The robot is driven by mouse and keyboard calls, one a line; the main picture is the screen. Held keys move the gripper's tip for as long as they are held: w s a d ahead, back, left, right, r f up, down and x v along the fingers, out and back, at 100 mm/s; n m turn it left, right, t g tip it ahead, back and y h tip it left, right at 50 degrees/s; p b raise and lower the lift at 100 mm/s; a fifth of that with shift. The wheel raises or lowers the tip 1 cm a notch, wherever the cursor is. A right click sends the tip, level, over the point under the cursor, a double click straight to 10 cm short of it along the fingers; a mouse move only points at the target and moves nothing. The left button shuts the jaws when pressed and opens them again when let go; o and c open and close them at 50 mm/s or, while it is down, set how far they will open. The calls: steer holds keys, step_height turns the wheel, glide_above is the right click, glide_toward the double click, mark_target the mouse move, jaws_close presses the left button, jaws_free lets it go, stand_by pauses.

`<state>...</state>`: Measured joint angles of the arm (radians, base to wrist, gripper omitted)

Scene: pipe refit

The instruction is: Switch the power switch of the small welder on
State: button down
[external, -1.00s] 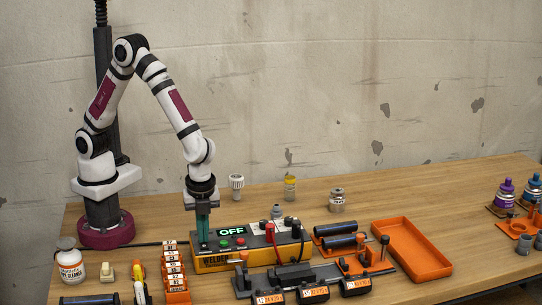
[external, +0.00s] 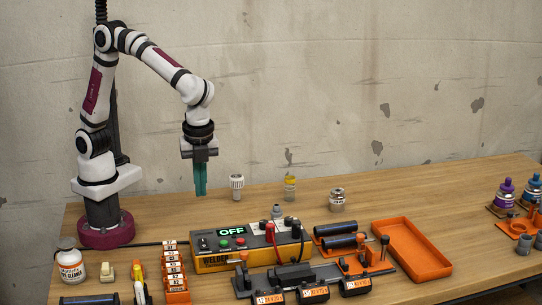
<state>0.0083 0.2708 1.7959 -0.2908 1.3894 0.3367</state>
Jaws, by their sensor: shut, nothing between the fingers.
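The small welder (external: 215,264) is a yellow box with a dark sloped top panel, standing on the table in front of my arm. Its lit green display (external: 232,232) reads OFF. A small dark power switch (external: 203,244) appears at the left end of the panel; its position is too small to tell. A green and a red button sit right of it. My gripper (external: 200,193) has teal fingers, points down, is shut and empty, and hangs in the air clear above the welder's left end, touching nothing.
An orange tray (external: 447,269) lies to the right, beside dark cylinders in orange holders. A clamp jig with labelled black blocks (external: 313,293) stands in front of the welder. An orange rack (external: 175,280) and a white cleaner bottle (external: 70,266) are at left.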

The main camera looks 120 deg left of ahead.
mark_target(203, 239)
steer(key=f, duration=0.4)
steer(key=s+a+f, duration=0.1)
steer(key=f, duration=0.4)
steer(key=s+a+f, duration=0.1)
steer(key=f, duration=0.3)
steer(key=shift+s+a+f, duration=0.15)
steer(key=shift+s+f, duration=0.1)
steer(key=shift+f, duration=0.15)
steer(key=shift+a+f, duration=0.1)
steer(key=shift+f, duration=0.1)
steer(key=shift+w+d+r, duration=0.15)
steer(key=shift+w+d, duration=0.35)
steer(key=shift+d, duration=0.15)
steer(key=shift+r, duration=0.1)
